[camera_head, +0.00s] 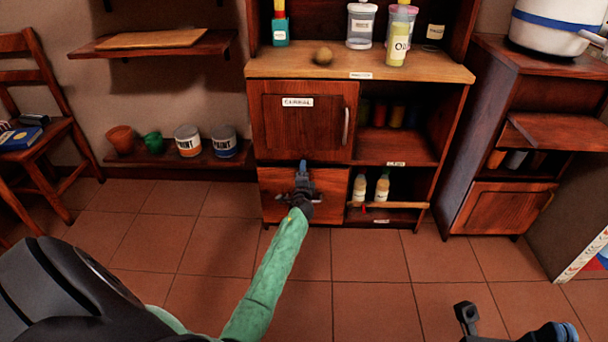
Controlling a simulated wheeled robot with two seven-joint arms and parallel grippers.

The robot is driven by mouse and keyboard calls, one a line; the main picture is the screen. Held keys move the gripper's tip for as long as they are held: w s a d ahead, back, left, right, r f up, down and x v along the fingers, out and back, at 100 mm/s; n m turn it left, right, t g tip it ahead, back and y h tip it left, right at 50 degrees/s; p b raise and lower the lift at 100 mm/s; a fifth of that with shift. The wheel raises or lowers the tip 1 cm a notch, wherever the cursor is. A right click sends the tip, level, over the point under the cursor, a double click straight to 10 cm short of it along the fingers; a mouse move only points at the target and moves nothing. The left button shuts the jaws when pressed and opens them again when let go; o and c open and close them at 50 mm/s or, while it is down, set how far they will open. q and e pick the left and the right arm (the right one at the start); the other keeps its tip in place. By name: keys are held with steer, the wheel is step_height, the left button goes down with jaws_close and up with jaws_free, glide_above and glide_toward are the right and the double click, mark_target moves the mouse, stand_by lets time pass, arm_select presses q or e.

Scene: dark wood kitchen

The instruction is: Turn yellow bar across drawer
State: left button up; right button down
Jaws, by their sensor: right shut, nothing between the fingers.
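The wooden drawer (331,203) is at the bottom left of the cabinet and looks shut. My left gripper (302,176) is at the drawer's front, at the end of the green arm. It covers the drawer's middle, and I cannot tell if its fingers are open or touching anything. A small yellow patch (287,219) shows beside the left wrist. I cannot tell if it is the yellow bar, which is otherwise hidden or too small to make out. My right gripper (466,318) is shut and empty, low at the right, away from the cabinet.
A labelled cupboard door (290,128) with a pale handle is above the drawer. Two bottles (382,186) stand behind a tan rail (392,207) to the right. A second cabinet (500,207) is further right. The tiled floor in front is clear.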

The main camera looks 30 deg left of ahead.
arm_select(q)
steer(key=shift+m, duration=0.3)
stand_by(0.4)
steer(key=o, duration=1)
steer(key=shift+p+v, duration=0.55)
steer(key=shift+v, duration=3.3)
